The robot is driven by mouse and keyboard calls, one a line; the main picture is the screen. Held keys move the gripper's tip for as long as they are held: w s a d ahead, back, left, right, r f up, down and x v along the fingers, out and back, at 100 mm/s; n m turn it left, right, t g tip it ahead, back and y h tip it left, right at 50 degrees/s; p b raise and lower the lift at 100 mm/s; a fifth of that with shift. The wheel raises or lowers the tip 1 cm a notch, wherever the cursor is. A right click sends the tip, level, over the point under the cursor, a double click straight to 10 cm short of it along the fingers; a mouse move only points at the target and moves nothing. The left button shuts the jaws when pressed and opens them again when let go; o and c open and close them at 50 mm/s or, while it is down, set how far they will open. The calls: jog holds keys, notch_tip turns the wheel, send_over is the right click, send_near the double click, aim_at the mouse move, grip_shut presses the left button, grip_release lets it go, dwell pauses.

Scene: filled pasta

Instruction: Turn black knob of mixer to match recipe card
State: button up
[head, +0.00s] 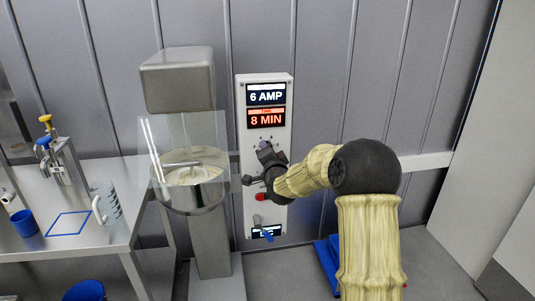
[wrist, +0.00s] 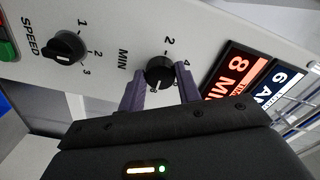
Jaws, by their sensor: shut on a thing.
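My gripper (head: 268,163) is at the front of the white control panel (head: 282,120) on the mixer (head: 178,80). In the wrist view its two grey-purple fingers (wrist: 159,84) are shut on the black MIN knob (wrist: 159,70), one on each side. The digits 2 and 4 show beside this knob; the lower marks are partly hidden by the fingers. A pale mark on the knob points toward the gripper, but its exact setting is hard to tell. The time display (head: 266,118) reads 8 MIN. I cannot make out a recipe card.
A second black knob, marked SPEED (wrist: 64,48), sits beside the MIN knob. The upper display (head: 266,95) reads 6 AMP. The mixer bowl (head: 188,195) and a steel table (head: 100,238) stand to the left.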

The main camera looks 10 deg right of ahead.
jog(key=o, duration=1)
jog(key=shift+c, duration=0.2)
jog(key=s+b, duration=0.3)
jog(key=s, duration=1.4)
jog(key=shift+s+b, duration=0.2)
jog(key=shift+b, duration=0.15)
jog(key=shift+f, duration=0.1)
jog(key=s+f+n+g+p, duration=0.4)
jog(key=s+n+g+p, duration=0.1)
jog(key=s, duration=0.6)
jog(key=s+f+n+g+p, duration=0.4)
jog(key=s+n+g, duration=0.3)
jog(key=s+g, duration=0.3)
jog(key=shift+s+f+p, duration=0.35)
jog(key=shift+s+p, duration=0.2)
jog(key=shift+s, duration=0.5)
